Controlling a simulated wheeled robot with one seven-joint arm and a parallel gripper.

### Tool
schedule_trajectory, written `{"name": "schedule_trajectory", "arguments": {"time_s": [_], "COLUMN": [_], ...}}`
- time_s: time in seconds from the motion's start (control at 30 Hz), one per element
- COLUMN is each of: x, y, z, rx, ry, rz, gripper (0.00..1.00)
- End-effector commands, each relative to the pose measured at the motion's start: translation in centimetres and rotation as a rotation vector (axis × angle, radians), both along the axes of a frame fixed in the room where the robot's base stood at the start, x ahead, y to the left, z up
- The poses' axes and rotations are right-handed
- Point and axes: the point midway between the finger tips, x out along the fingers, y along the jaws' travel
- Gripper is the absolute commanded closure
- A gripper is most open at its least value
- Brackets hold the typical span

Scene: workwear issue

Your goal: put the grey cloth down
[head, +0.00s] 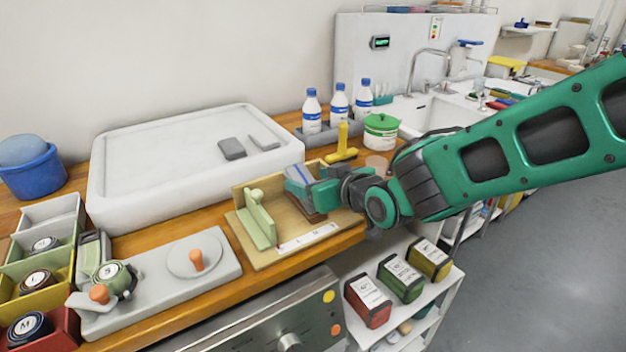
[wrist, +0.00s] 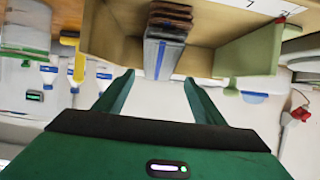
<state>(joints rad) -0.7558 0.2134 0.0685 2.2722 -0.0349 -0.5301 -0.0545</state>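The grey cloth (wrist: 163,58), folded with a blue stripe, stands on edge in a wooden folding tray (head: 275,255), against a stack of brown folded cloths (wrist: 170,18). It also shows in the head view (head: 298,174), just left of my gripper (head: 313,187). In the wrist view my gripper (wrist: 160,80) is open, its two green fingers spread apart. The cloth's near end lies about level with the fingertips, with a gap on each side, and neither finger touches it. The brown cloths are partly hidden behind my gripper in the head view.
A light green upright plate (head: 257,222) stands on the tray's left. A white basin (head: 110,205) lies behind it, with a yellow-handled tool (head: 342,155) and green-lidded tub (head: 381,133) at the back right. Coloured boxes (head: 400,280) sit on a shelf below.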

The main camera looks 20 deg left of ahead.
Motion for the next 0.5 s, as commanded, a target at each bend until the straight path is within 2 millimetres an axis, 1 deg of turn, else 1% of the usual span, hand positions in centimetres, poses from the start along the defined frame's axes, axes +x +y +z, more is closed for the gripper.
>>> {"name": "schedule_trajectory", "arguments": {"time_s": [0.13, 0.23, 0.37, 0.5], "x": [0.0, 0.0, -1.0, -2.5], "y": [0.0, 0.0, -1.4, -3.1], "z": [0.3, 1.3, 1.9, 2.9], "rx": [0.001, 0.002, 0.000, 0.002], "ry": [-0.001, -0.003, -0.001, -0.003], "rz": [0.000, 0.000, -0.002, -0.002], "gripper": [0.36, 0.36, 0.36, 0.36]}}
